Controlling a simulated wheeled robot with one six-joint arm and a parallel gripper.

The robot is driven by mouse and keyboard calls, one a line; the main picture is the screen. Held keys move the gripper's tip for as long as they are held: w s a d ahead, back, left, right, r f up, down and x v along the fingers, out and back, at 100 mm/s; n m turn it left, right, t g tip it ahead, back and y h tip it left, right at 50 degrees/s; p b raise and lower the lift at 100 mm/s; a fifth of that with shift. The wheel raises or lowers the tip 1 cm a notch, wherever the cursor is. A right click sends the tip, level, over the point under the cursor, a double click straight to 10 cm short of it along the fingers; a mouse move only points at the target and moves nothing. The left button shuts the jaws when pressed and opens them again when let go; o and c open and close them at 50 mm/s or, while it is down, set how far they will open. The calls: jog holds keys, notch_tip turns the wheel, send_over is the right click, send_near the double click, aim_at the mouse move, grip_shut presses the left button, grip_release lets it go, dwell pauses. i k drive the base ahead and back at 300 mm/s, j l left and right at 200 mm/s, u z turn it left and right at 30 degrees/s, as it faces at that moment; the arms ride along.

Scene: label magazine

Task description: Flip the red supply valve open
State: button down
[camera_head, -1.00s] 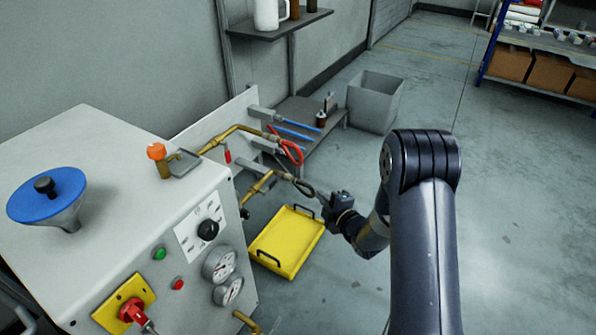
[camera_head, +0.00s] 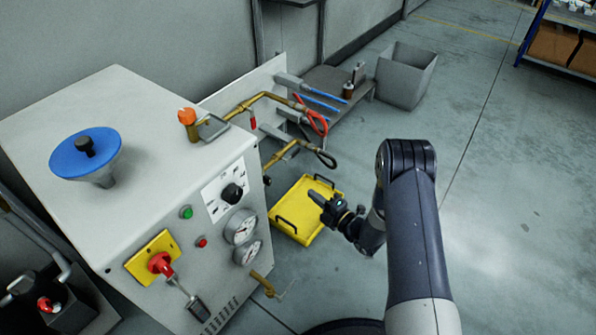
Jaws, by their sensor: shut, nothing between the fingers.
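A small red lever handle (camera_head: 253,119) hangs below the upper brass pipe (camera_head: 262,97), beside the grey machine's back right corner; it looks like the red supply valve. It points roughly downward, and its exact setting is too small to tell. My gripper (camera_head: 313,194) is shut and empty. It appears over the yellow tray, lower and to the right of the red handle in the picture, clearly apart from it. The lower brass pipe (camera_head: 283,153) with a dark hose end lies between them in the picture.
A red hose (camera_head: 316,120) loops near the pipes. The yellow tray (camera_head: 298,225) sits low. Floor at right is clear.

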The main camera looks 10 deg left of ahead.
aim_at(252, 119)
jog(key=i+l+u, duration=0.35)
jog(key=l, duration=0.25)
jog(key=i+l+u, duration=0.2)
jog(key=l, duration=0.15)
jog(key=i+u, duration=0.45)
jog(key=i, duration=0.4)
